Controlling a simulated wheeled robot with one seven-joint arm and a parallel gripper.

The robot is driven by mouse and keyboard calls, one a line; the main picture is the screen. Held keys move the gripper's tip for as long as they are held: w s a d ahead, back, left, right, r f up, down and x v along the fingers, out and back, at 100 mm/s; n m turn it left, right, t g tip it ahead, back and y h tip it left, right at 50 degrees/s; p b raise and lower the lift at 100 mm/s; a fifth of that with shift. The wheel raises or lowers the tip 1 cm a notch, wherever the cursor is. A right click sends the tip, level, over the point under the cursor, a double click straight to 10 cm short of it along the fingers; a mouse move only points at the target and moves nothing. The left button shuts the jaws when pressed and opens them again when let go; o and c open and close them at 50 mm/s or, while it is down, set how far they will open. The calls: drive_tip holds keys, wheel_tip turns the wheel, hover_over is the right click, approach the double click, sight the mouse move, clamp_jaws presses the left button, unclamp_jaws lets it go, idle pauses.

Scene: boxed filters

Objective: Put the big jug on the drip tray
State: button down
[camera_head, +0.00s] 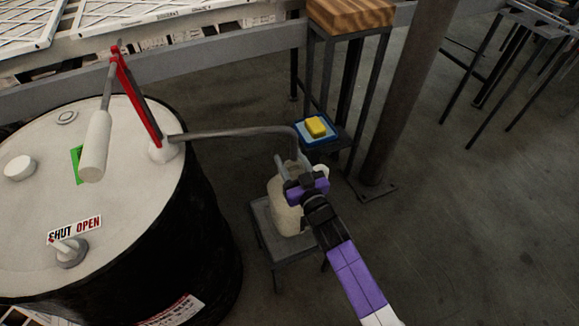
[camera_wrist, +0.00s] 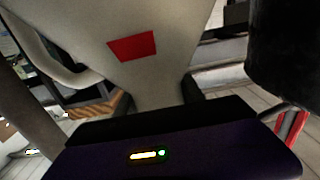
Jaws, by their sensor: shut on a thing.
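The big jug (camera_head: 283,213) is cream-coloured and looks about upright under the end of the drum's spout. In the wrist view the jug (camera_wrist: 165,75) fills the upper middle, with a red patch on its side and a loop handle at left. My gripper (camera_head: 292,181) reaches it from the lower right and is shut on it; the dark fingers of my gripper (camera_wrist: 158,98) sit at both sides of its narrow part. A low grey stand with a flat top (camera_head: 262,222), perhaps the drip tray, is below the jug. I cannot tell whether the jug's base touches it.
A black drum (camera_head: 205,225) with a pale lid, hand pump and long spout (camera_head: 235,133) stands at left. A blue tray (camera_head: 329,144) with a yellow block (camera_head: 316,126) is behind the jug. A grey post (camera_head: 405,100) stands beyond. Open floor lies at right.

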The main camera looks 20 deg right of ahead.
drive_tip(key=shift+w+f+b, duration=0.15)
drive_tip(key=shift+f+b, duration=0.35)
drive_tip(key=shift+f, duration=0.3)
drive_tip(key=shift+w+f+b, duration=0.1)
drive_tip(key=shift+f+b, duration=0.4)
drive_tip(key=shift+f, duration=0.3)
drive_tip(key=shift+f, duration=0.2)
drive_tip(key=c, duration=0.7)
unclamp_jaws()
drive_tip(key=shift+s+r, duration=0.15)
drive_tip(key=s+p, duration=0.1)
drive_tip(key=s, duration=1)
drive_tip(key=shift+s, duration=0.4)
